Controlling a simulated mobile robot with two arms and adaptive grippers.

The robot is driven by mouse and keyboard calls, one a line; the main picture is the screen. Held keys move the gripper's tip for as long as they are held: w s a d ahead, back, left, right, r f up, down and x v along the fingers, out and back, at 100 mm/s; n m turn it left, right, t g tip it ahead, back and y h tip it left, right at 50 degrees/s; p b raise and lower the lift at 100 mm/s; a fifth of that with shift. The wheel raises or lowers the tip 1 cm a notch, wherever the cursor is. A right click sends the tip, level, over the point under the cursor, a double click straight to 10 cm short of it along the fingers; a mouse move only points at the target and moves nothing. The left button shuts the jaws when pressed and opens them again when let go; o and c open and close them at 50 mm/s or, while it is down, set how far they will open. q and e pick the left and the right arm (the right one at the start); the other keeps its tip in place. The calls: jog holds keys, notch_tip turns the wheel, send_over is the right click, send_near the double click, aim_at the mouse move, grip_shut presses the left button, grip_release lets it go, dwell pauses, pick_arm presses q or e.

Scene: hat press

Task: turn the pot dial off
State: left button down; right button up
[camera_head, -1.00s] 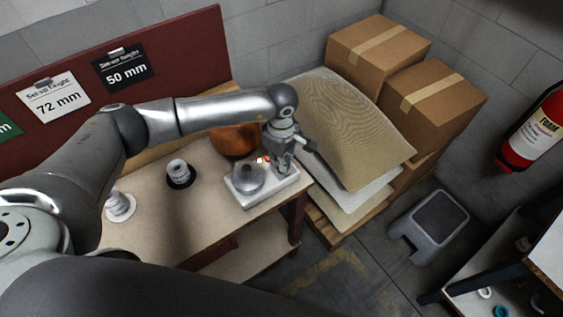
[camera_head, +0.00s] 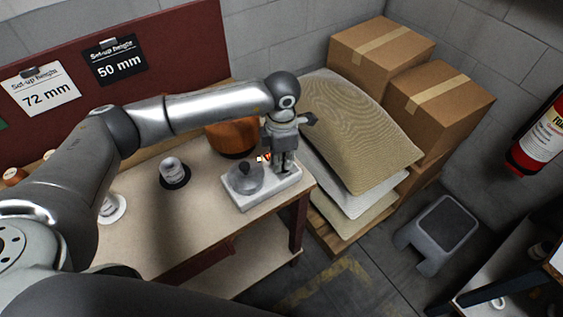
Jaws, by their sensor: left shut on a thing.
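The pot (camera_head: 246,177) is a grey metal vessel with a lid knob, set on a white base (camera_head: 247,201) near the right end of the workbench. A small red-orange light (camera_head: 264,157) shows behind the pot. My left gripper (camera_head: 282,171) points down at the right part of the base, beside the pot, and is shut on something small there. The dial itself is hidden by the fingers, so its setting cannot be seen. My right gripper is not in view.
A copper-coloured rounded object (camera_head: 231,139) stands behind the pot. A white-topped piece on a dark disc (camera_head: 174,173) is on the workbench (camera_head: 205,221) to the left. Stacked sacks (camera_head: 360,130) and cardboard boxes (camera_head: 437,100) crowd the right. A grey stool (camera_head: 436,235) stands on the floor.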

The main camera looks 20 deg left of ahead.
pick_arm(q)
jog(key=n+b, duration=0.2)
jog(key=n, duration=0.3)
jog(key=shift+s+d+f+n, duration=0.1)
jog(key=shift+n, duration=0.2)
jog(key=n+b, duration=0.2)
jog(key=n, duration=0.3)
jog(key=shift+d, duration=0.15)
jog(key=n+b, duration=0.1)
jog(key=n, duration=0.4)
jog(key=shift+d+n, duration=0.15)
jog(key=shift+n, duration=0.25)
jog(key=n, duration=0.4)
jog(key=shift+d+n, duration=0.1)
jog(key=shift+n, duration=0.3)
jog(key=c, duration=1.5)
grip_release()
